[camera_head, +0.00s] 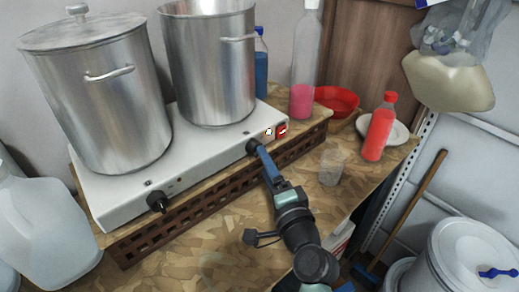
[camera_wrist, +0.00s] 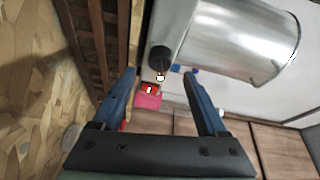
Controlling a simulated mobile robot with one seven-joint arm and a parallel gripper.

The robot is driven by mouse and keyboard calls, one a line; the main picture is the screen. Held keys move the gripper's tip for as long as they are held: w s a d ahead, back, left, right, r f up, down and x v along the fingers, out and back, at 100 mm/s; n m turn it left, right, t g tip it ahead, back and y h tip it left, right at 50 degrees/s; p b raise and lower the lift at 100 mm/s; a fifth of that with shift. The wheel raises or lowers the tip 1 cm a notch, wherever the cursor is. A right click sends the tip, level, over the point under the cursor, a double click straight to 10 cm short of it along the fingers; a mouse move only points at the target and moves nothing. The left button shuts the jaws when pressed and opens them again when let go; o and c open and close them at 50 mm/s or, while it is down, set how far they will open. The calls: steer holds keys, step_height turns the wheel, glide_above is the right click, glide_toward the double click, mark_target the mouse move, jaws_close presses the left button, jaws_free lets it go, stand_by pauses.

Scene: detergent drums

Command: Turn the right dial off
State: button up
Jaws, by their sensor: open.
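The right dial (camera_head: 253,147) shows just beyond my gripper (camera_head: 262,155) in the head view. In the wrist view the right dial (camera_wrist: 160,58) lies ahead of my open fingers (camera_wrist: 160,88), with the gap between them empty. The fingers look apart from the dial, though the head view partly hides this. The left dial (camera_head: 157,201) is clear of my arm. A small red switch (camera_head: 282,131) sits right of the right dial.
Two steel pots, one lidded (camera_head: 100,90) and one open (camera_head: 210,65), stand on the hot plate. A clear cup (camera_head: 330,166), a red bottle (camera_head: 379,128) and a red bowl (camera_head: 337,101) are to the right. A slatted wooden strip (camera_head: 200,200) runs below the hot plate.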

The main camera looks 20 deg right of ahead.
steer(key=shift+w+d, duration=0.1)
steer(key=shift+w, duration=2.25)
jaws_close()
